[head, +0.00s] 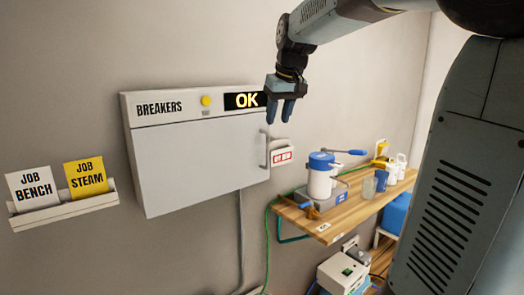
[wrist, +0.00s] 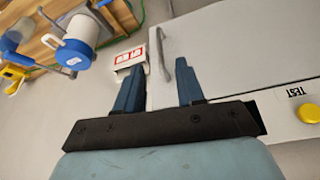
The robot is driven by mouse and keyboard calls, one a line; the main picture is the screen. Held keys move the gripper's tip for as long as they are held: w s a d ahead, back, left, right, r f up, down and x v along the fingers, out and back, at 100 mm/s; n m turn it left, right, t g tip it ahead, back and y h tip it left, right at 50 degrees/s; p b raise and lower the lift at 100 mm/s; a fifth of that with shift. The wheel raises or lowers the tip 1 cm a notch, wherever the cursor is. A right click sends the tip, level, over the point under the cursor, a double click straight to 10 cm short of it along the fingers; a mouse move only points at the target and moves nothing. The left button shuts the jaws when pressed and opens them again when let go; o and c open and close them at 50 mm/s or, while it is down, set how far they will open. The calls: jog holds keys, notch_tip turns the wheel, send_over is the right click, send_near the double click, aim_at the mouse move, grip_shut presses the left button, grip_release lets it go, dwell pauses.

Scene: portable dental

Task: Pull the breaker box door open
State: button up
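The breaker box (head: 165,108) is on the wall, with BREAKERS, a yellow button and an OK display along its top strip. Its grey door (head: 195,165) is closed. A grey upright bar handle (head: 265,150) is at the door's right edge; it also shows in the wrist view (wrist: 162,52). My gripper (head: 281,118) points down above the handle, in front of the box's top right corner. Its two fingers (wrist: 157,88) are apart with nothing between them. The handle's top end appears near the fingers in the wrist view, but contact is not visible.
A small white box with red labels (head: 281,155) is right of the handle. A wooden shelf (head: 325,228) with a blue-lidded white canister (head: 321,180) stands further right. A card holder (head: 65,210) is on the wall at left. The wall below the box is clear except for a conduit.

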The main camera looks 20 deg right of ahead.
aim_at(268, 145)
jog(key=x, duration=0.4)
jog(key=w+x, duration=0.1)
jog(key=x, duration=0.9)
jog(key=shift+w+r, duration=0.3)
jog(key=shift+w, duration=0.15)
grip_shut()
